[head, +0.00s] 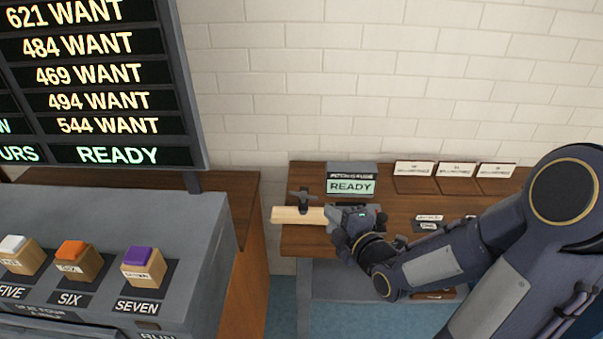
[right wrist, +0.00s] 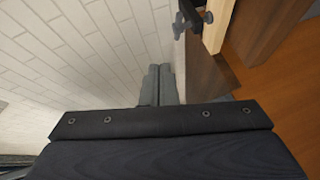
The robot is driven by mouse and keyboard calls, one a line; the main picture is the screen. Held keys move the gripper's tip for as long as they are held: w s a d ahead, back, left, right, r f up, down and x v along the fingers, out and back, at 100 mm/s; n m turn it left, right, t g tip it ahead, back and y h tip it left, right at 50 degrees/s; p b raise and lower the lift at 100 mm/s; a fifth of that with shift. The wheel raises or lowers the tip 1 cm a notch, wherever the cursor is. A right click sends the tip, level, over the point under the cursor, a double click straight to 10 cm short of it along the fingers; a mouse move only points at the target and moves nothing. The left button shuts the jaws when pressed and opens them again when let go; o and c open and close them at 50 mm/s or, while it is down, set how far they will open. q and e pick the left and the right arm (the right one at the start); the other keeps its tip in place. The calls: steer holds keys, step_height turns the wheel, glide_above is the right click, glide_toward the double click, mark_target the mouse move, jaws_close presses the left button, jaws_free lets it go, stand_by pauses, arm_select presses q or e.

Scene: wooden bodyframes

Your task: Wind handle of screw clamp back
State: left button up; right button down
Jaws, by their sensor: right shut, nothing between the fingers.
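A dark screw clamp (head: 303,197) sits on a pale wooden piece (head: 288,216) at the left end of the workbench. My right gripper (head: 335,214) is just right of the clamp, over the wooden piece, and hides part of it. In the right wrist view its two grey fingers (right wrist: 159,72) are together, with nothing between them. The clamp (right wrist: 187,18) also shows there, ahead and to the right of the fingers, apart from them, beside the wooden piece (right wrist: 217,24). I cannot make out clearly how far its handle is wound. My left gripper is not in view.
The brown workbench (head: 300,244) stands against a white brick wall. A small READY display (head: 351,184) is behind my gripper, with several labelled plates (head: 413,168) to its right. A grey console (head: 190,225) with coloured blocks and a large board fill the left.

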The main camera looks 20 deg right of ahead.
steer(key=s+a+g, duration=0.1)
steer(key=s+a, duration=0.1)
steer(key=m+p, duration=0.1)
steer(key=p, duration=0.1)
glide_toward(306, 197)
steer(key=w+a, duration=0.3)
steer(key=shift+w+d+f+p, duration=0.25)
steer(key=shift+w+d, duration=0.3)
steer(key=shift+w+d+f+p, duration=0.2)
steer(key=shift+w+d+f, duration=0.05)
steer(key=shift+w+d, duration=0.3)
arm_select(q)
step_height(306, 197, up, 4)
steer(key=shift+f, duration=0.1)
arm_select(e)
steer(key=shift+w+d+f, duration=0.15)
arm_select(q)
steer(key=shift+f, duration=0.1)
